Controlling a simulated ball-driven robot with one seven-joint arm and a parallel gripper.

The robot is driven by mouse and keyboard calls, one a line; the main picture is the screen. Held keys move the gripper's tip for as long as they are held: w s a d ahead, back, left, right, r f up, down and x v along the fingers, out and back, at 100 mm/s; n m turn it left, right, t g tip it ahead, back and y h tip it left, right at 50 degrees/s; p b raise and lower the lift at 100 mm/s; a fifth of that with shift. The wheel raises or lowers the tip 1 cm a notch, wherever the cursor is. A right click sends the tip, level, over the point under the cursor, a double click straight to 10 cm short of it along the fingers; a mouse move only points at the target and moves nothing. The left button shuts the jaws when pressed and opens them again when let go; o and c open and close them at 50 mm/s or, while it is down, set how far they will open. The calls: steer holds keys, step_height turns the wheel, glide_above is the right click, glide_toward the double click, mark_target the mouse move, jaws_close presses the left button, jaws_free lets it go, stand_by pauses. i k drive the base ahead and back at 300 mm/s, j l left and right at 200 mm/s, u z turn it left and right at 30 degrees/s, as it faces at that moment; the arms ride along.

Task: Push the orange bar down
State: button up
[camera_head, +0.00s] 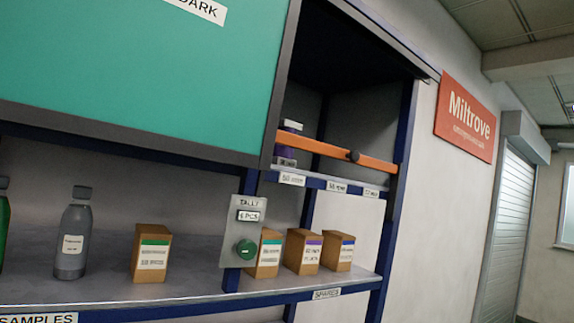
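An orange bar (318,147) runs across the front of the upper right shelf bay, sloping down to the right in this tilted view. A dark knob or clip (354,156) sits on it right of its middle. My gripper does not show in this view.
A teal panel (140,70) covers the upper left. A grey tally plate (243,230) with a green knob hangs on the post. Cardboard boxes (303,252) and a grey bottle (73,235) stand on the lower shelf. A roller shutter (508,220) is at the right.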

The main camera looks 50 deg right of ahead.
mark_target(285, 138)
steer(key=z, duration=1.45)
steer(key=i+l+u, duration=0.1)
steer(key=i+l, duration=0.15)
steer(key=i, duration=0.25)
steer(key=i+l+u, duration=0.15)
steer(key=i+l, duration=0.15)
steer(key=i, duration=0.2)
steer(key=i+l+u, duration=0.1)
steer(key=i+l, duration=0.25)
steer(key=i, duration=0.15)
